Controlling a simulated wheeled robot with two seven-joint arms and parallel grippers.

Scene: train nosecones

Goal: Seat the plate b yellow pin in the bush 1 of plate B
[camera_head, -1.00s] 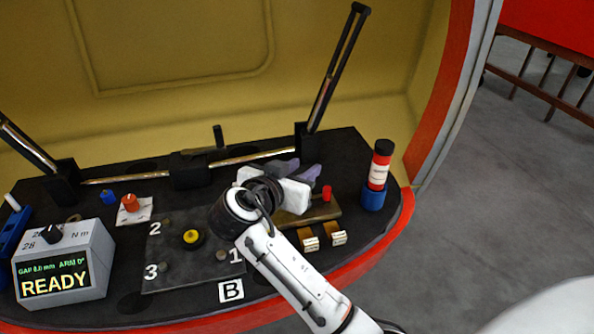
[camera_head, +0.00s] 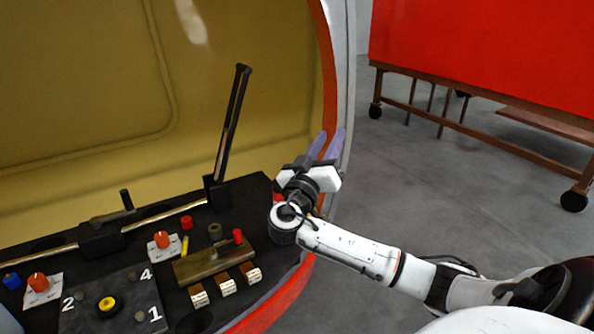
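A small yellow pin (camera_head: 185,246) stands beside a white card with a red knob, behind the brown block. Dark plate B (camera_head: 125,287) lies at the lower left, with the numbers 2, 4 and 1 visible. Bush 1 (camera_head: 140,316) is a small round spot beside the number 1. A black ring with a yellow centre (camera_head: 107,304) sits mid-plate. My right gripper (camera_head: 330,132) is at the table's right end, right of the yellow pin and apart from it. Its two purple-grey fingers point up and away with a gap between them; I see nothing held. My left gripper is out of view.
A brown block (camera_head: 213,262) carries a red pin (camera_head: 238,236). A red cap (camera_head: 187,222) and dark bush (camera_head: 215,231) stand behind it. Small tan blocks (camera_head: 226,284) line the front. A black upright lever (camera_head: 232,125) rises behind. My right gripper hides the table's right end.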

